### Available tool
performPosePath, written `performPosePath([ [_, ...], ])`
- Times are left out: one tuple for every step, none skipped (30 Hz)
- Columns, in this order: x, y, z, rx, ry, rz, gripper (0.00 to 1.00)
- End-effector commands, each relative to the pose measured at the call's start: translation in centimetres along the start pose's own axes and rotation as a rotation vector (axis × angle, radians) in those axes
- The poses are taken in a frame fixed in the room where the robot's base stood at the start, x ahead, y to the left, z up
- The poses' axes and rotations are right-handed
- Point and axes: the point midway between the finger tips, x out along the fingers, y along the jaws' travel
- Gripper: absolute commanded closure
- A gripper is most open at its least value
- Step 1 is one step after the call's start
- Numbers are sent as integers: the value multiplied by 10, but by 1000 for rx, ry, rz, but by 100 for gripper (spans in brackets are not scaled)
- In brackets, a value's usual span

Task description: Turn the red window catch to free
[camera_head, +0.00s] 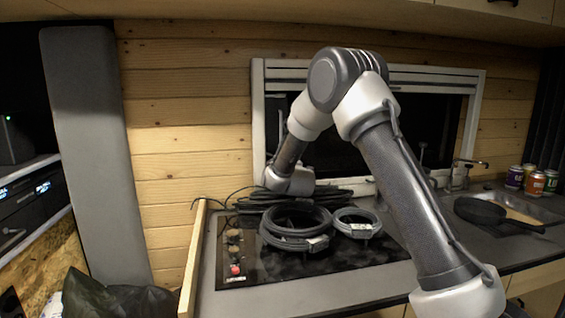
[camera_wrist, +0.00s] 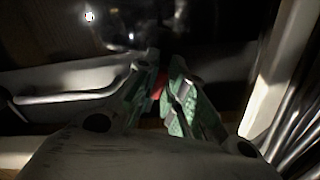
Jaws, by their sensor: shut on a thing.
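The red window catch (camera_wrist: 160,84) shows in the wrist view as a small red patch between the green finger pads. My gripper (camera_wrist: 166,92) is shut on it, and the pads hide most of it. Which way the catch is turned cannot be told. In the head view the window (camera_head: 478,105) has a pale frame in the wooden wall, and my arm crosses in front of it. The catch and my gripper's fingers are hidden there behind my arm.
Coiled cables (camera_head: 283,240) lie on the dark hob (camera_head: 350,262) below the window, with a smaller coil (camera_head: 357,230) beside them. A black pan (camera_head: 480,211) and several cans (camera_head: 535,183) stand at the right. In the wrist view a pale bar (camera_wrist: 70,97) runs left of my fingers.

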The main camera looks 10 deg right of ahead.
Motion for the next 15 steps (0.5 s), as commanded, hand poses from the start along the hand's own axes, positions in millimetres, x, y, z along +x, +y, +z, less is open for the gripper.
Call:
performPosePath([
  [0, -1, 0, 6, 0, -1, 100],
  [0, -1, 0, 12, -1, -1, 100],
  [0, -1, 0, 21, -1, -1, 100],
  [0, -1, 0, 31, -1, -1, 100],
  [0, -1, 0, 43, -1, -1, 100],
  [0, -1, 0, 60, -1, -1, 100],
  [0, -1, 0, 76, -1, -1, 100],
  [0, -1, 0, 92, -1, -1, 100],
  [0, -1, 0, 117, -1, -1, 100],
  [0, -2, 0, 139, -1, -2, 100],
  [0, -2, 0, 160, -1, -2, 100],
  [0, -2, 0, 192, -1, -2, 100],
  [0, -2, 0, 217, -1, -2, 100],
  [0, -2, 0, 244, -1, -2, 100],
  [0, -2, 0, 280, -1, -2, 100],
])
